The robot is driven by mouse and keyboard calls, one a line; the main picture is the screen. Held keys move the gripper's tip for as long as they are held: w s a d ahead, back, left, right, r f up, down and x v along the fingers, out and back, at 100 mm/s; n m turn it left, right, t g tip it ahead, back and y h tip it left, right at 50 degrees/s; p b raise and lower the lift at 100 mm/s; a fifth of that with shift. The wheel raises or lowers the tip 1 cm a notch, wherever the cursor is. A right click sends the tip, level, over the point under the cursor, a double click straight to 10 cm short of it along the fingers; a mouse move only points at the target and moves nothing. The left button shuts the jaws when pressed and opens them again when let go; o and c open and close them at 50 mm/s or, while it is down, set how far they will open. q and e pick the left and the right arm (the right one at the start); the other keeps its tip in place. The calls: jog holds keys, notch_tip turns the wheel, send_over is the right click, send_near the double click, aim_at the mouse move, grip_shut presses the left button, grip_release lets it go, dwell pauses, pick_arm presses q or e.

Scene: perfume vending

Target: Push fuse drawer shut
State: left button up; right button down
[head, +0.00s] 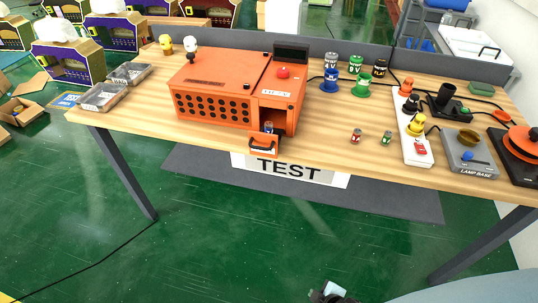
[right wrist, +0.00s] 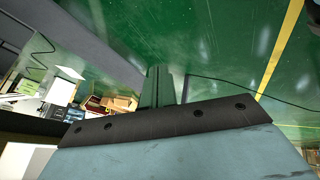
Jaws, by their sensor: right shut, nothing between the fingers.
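The orange tester box (head: 212,108) stands on the wooden table. Its fuse drawer (head: 263,143) sticks out at the lower right of the front, with a dark handle, past the table's front edge. A small blue and dark fuse (head: 268,127) stands in the drawer. My right gripper (head: 330,293) shows only in part at the bottom edge of the head view, low over the floor and well apart from the drawer. In the right wrist view its fingers (right wrist: 163,86) are together with nothing between them. My left gripper is out of view.
The wooden table (head: 340,157) also holds small fuses (head: 356,136), a white power strip (head: 413,140), a lamp base (head: 469,152) and metal trays (head: 100,97). Table legs (head: 124,174) flank open green floor (head: 230,235). Purple and yellow machines stand behind.

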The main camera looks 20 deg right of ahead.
aim_at(266, 137)
jog(key=w+a+r+n+t, duration=0.2)
jog(key=w+r+n+t, duration=0.15)
jog(key=w+r, duration=0.7)
jog(key=w+a+r+n+t+y, duration=0.1)
jog(key=w+r+n+t, duration=0.1)
jog(key=r, duration=0.7)
jog(key=w+a+r+n+t+y, duration=0.1)
jog(key=a+r+n+t, duration=0.15)
jog(key=r, duration=0.65)
jog(key=w+r+n+t+y, duration=0.1)
jog(key=w+r+n, duration=0.1)
jog(key=r, duration=0.7)
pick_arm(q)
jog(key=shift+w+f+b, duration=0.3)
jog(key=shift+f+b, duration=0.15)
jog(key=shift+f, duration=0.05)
pick_arm(e)
jog(key=d+x, duration=0.3)
jog(key=x, duration=0.9)
jog(key=shift+w+a+f, duration=0.2)
jog(key=shift+w+a, duration=0.1)
jog(key=shift+w, duration=0.25)
